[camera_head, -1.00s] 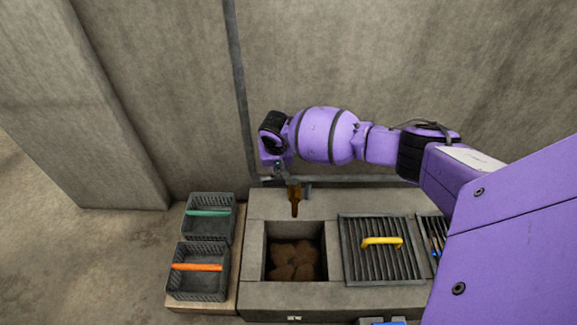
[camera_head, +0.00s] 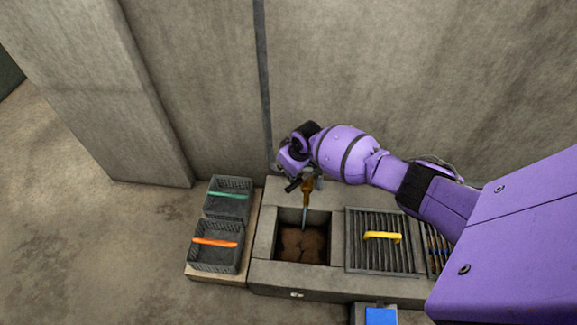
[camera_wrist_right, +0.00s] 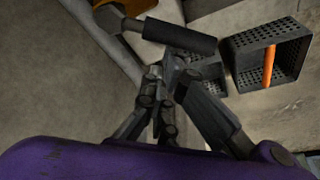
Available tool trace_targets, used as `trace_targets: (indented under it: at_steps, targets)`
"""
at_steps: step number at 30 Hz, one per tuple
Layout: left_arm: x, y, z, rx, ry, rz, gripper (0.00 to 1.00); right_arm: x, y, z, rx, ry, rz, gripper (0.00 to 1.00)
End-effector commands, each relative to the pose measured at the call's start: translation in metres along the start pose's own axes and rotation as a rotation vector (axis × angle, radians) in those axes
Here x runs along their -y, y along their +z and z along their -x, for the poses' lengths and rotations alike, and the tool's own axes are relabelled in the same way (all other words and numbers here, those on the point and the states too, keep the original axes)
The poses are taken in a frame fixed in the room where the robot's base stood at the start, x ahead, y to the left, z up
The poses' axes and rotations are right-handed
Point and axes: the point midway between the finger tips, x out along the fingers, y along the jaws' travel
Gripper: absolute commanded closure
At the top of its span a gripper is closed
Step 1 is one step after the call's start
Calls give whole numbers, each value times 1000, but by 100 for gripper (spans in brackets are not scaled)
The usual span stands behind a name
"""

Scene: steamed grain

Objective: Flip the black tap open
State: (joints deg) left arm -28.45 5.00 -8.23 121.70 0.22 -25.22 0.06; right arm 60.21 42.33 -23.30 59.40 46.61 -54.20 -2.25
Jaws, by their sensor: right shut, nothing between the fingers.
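The black tap handle (camera_wrist_right: 180,36) shows in the right wrist view as a dark cylinder beside the brass tap body (camera_wrist_right: 112,15). In the head view the handle (camera_head: 293,186) is a small dark bar by the brass spout (camera_head: 307,187). A thin pale-blue streak (camera_head: 304,215), which looks like water, drops from the spout toward the basin (camera_head: 265,228). My right gripper (camera_wrist_right: 172,68) is shut and empty, its tips close to the handle; I cannot tell whether they touch. In the head view it is partly hidden by its wrist. My left gripper is not in view.
Brown lumpy matter (camera_head: 302,244) lies in the basin. A grate (camera_head: 360,255) with a yellow handle (camera_head: 383,236) is to its right. Dark baskets with a green handle (camera_head: 228,196) and an orange handle (camera_head: 214,242) stand left. A concrete wall (camera_head: 400,80) is close behind.

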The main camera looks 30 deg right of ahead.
Motion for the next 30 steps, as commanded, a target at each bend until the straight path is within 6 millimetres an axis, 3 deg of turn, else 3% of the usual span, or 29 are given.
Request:
trace_targets:
  at_steps: [13,21,30]
  targets:
    - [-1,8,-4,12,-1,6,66,10,30,5,11,-125,393,100]
    - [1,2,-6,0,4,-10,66,13,41,10,10,-183,571,100]
    - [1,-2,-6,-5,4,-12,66,13,48,13,11,-181,566,100]
